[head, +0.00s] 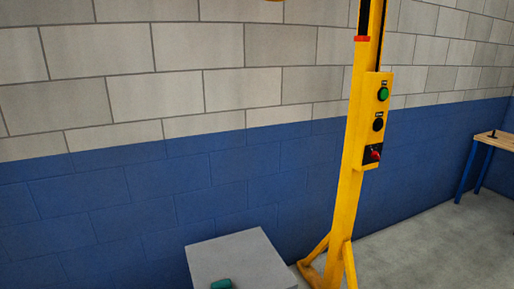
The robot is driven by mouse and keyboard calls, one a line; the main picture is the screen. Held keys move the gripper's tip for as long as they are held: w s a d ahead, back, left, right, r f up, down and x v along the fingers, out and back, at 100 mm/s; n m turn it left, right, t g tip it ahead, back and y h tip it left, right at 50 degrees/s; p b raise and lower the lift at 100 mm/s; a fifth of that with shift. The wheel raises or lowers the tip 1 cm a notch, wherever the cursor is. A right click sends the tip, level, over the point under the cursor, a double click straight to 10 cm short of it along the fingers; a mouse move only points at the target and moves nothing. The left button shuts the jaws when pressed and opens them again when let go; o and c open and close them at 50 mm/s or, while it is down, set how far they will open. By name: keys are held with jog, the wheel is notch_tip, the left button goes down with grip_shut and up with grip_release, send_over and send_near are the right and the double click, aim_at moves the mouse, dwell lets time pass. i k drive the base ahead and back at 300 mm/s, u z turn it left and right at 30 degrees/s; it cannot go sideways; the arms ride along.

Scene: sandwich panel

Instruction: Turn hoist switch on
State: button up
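A yellow control box (369,108) is fixed to the front of a yellow upright post (346,203). It carries a green round button (383,94) at the top, a black round knob (378,125) in the middle and a red control (375,155) on a dark plate at the bottom. Small labels are too small to read, so I cannot tell which control is the hoist switch or how it is set. My gripper is not in view, and nothing covers the box.
A grey block (240,259) with a green object (221,284) on it stands left of the post's splayed yellow feet. A wooden-topped table (497,139) with blue legs is at the far right. Bare grey floor (420,243) lies right of the post. A blue and grey block wall is behind.

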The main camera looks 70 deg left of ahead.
aim_at(374, 154)
jog(key=u, duration=0.05)
jog(key=k, duration=1.35)
jog(key=u, duration=1.3)
jog(key=k, duration=0.75)
jog(key=u, duration=0.9)
jog(key=k, duration=0.7)
jog(key=z, duration=0.75)
jog(key=i, duration=0.65)
jog(key=z, duration=0.95)
jog(key=i, duration=0.8)
jog(key=u, duration=0.6)
jog(key=i, duration=0.7)
jog(key=u, duration=0.5)
